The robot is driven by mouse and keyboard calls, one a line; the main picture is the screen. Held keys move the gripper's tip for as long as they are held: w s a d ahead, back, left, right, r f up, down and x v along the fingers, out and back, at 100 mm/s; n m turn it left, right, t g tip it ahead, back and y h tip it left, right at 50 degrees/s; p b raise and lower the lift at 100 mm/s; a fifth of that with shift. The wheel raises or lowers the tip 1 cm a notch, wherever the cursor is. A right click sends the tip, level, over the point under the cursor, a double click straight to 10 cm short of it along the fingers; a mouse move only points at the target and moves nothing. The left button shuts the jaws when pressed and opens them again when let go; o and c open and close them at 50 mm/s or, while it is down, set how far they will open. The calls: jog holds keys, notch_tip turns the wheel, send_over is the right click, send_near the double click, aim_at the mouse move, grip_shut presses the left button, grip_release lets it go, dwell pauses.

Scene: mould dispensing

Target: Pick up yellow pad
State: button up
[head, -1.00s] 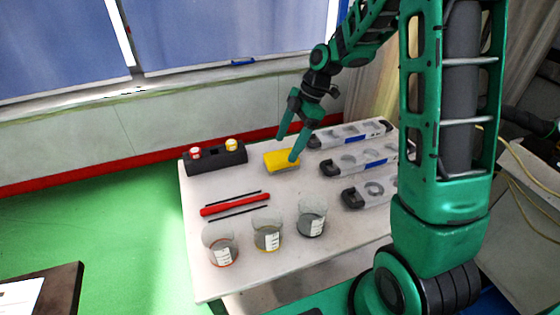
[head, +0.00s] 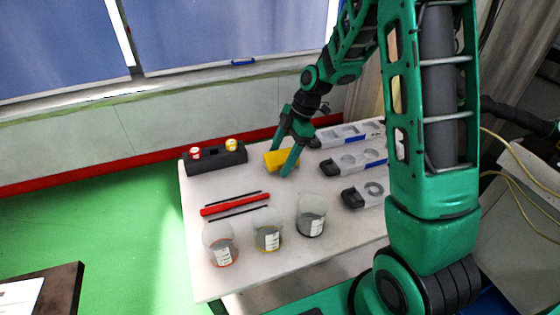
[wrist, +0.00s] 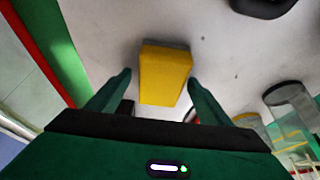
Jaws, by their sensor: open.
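The yellow pad (head: 275,159) lies on the white table near its back edge in the head view. In the wrist view the pad (wrist: 163,76) is a yellow block with a grey strip at one end, lying between and just beyond my two fingers. My gripper (head: 281,160) is open, with its fingertips reaching down around the pad; one finger partly covers it in the head view. In the wrist view the fingers of my gripper (wrist: 161,82) stand apart on either side, with gaps to the pad. I cannot tell how high the fingertips are above the table.
A black holder (head: 217,162) with a red and a yellow cap stands left of the pad. Several grey moulds (head: 352,160) lie to the right. A red bar (head: 235,205) and clear beakers (head: 311,216) are in front. The table (head: 285,190) is clear just before the pad.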

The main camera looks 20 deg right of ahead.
aim_at(275, 157)
jog(key=c, duration=1.3)
notch_tip(275, 157, up, 5)
jog(key=shift+f, duration=0.15)
jog(key=s+a+r, duration=0.2)
jog(key=a, duration=0.1)
jog(key=s+a+r, duration=0.2)
jog(key=a, duration=0.1)
jog(key=s+a+r, duration=0.2)
jog(key=a, duration=0.2)
jog(key=shift+r, duration=0.2)
